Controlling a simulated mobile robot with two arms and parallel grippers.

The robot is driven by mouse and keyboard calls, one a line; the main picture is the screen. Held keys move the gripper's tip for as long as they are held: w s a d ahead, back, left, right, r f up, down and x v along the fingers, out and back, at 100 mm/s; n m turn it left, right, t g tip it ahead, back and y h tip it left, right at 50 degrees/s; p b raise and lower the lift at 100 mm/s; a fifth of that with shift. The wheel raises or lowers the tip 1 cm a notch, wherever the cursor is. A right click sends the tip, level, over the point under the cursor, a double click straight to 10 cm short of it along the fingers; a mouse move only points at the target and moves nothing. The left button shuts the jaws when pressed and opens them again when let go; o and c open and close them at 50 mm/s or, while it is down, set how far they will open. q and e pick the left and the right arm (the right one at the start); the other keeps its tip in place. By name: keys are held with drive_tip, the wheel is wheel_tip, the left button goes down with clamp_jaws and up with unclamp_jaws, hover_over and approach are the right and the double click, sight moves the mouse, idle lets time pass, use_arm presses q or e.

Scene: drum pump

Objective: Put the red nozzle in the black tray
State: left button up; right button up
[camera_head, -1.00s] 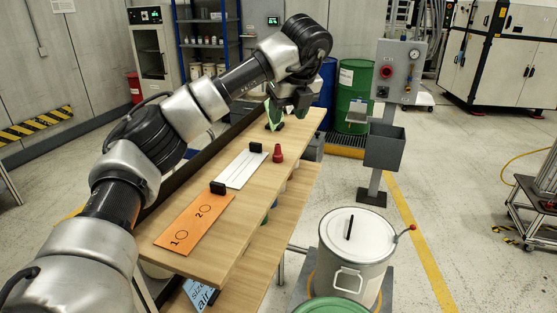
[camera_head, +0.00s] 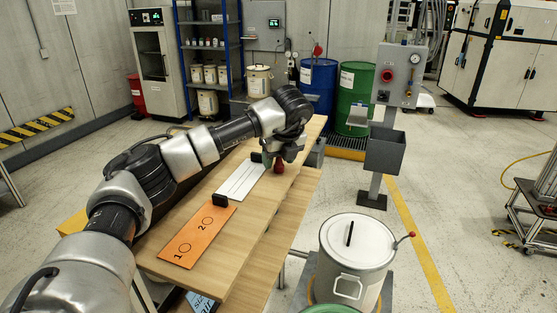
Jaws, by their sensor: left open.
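The red nozzle (camera_head: 279,167) stands on the wooden bench (camera_head: 222,246), beside the white plate (camera_head: 240,180). My left gripper (camera_head: 274,161) is open at the nozzle, with its fingers pointing down. A finger covers part of the nozzle, and I cannot tell whether they touch. I see no clear black tray; a dark grey open-topped box (camera_head: 384,155) is fixed on a post right of the bench. My right gripper is out of view.
An orange plate (camera_head: 198,236) marked 1 and 2 lies on the bench's near part, with a black block (camera_head: 220,200) at its far end. A lidded white drum (camera_head: 356,252) stands to the right. Blue (camera_head: 317,85) and green (camera_head: 354,95) drums stand behind.

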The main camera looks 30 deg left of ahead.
use_arm(q)
drive_tip(key=c, duration=1)
drive_tip(key=shift+o, duration=0.2)
drive_tip(key=shift+w, duration=0.1)
